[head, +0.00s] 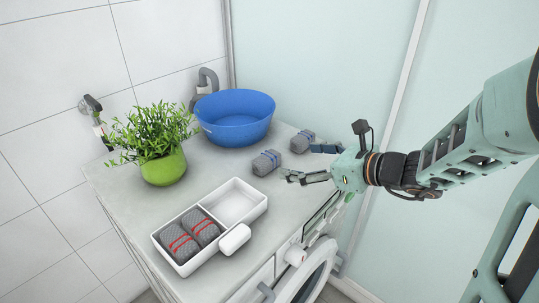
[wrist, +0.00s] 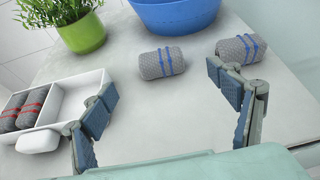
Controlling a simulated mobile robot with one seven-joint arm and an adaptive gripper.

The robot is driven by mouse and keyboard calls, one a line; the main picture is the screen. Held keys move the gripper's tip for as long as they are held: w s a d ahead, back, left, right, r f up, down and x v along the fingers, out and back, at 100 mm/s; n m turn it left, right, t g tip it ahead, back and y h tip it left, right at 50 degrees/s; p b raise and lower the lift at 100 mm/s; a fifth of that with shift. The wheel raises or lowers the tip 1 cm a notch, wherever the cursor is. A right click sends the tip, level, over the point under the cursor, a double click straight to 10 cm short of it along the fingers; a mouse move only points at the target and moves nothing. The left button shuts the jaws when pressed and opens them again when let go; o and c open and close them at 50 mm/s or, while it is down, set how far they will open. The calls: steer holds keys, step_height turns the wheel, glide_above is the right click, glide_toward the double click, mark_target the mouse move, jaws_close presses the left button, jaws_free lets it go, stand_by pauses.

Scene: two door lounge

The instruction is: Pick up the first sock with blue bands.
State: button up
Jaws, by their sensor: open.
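Two grey rolled socks with blue bands lie on the counter. One blue-banded sock (head: 266,162) lies nearer the tray; in the wrist view it (wrist: 162,63) is ahead of the gap between my fingers. The other blue-banded sock (head: 301,141) is farther back; in the wrist view it (wrist: 241,48) lies at the upper right, beyond the right finger. My gripper (head: 308,163) is open and empty, at the right of the socks and apart from them. Its two fingers also show in the wrist view (wrist: 163,100).
A white two-compartment tray (head: 260,199) holds two red-banded grey socks (head: 191,234) in its left compartment; the right compartment is empty. A blue basin (head: 234,118) and a green potted plant (head: 163,166) stand behind. The counter's front edge is near a washing machine (head: 307,277).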

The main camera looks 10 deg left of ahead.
steer(key=b, duration=0.1)
glide_toward(264, 154)
steer(key=shift+w+a+f, duration=0.2)
steer(key=shift+a+f, duration=0.2)
steer(key=shift+a, duration=0.15)
steer(key=shift+w+a+f, duration=0.2)
steer(key=shift+a+f, duration=0.15)
steer(key=shift+a, duration=0.2)
steer(key=b+x, duration=0.1)
steer(key=x, duration=0.4)
steer(key=shift+w, duration=0.25)
steer(key=c, duration=1.2)
steer(key=shift+o, duration=0.2)
steer(key=shift+r, duration=0.2)
